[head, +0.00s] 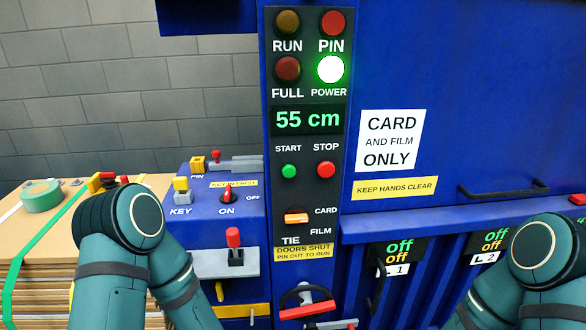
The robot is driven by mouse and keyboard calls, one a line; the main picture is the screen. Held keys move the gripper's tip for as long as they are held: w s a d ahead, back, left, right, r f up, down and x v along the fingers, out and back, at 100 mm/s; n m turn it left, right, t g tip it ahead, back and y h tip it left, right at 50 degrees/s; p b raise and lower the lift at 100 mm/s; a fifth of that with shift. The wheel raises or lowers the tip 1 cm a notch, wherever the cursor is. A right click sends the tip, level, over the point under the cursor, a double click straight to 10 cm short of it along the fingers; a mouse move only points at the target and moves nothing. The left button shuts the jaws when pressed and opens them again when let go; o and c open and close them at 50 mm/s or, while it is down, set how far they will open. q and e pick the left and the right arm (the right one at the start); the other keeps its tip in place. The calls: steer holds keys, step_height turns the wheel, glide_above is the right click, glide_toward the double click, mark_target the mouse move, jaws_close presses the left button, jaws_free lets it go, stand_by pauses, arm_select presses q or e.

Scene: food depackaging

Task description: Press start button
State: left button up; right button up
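The green START button (289,171) is on the dark control panel (276,226) of the blue machine, left of the red STOP button (326,170). Nothing covers it or touches it. Above the buttons, the display (307,120) reads "55 cm". The POWER lamp (330,69) is brightly lit, while the RUN lamp (287,22), PIN lamp (332,23) and FULL lamp (287,68) look dim. Bent links of both my arms show at lower left and lower right, but neither gripper is in view.
Below the buttons is an orange CARD/FILM selector (296,218). Left of the panel are a red-tipped key switch (227,196), a red-topped lever (233,240) and a red-topped pin (216,157). A green tape roll (42,196) lies on stacked cardboard at left. A handle (505,190) protrudes at right.

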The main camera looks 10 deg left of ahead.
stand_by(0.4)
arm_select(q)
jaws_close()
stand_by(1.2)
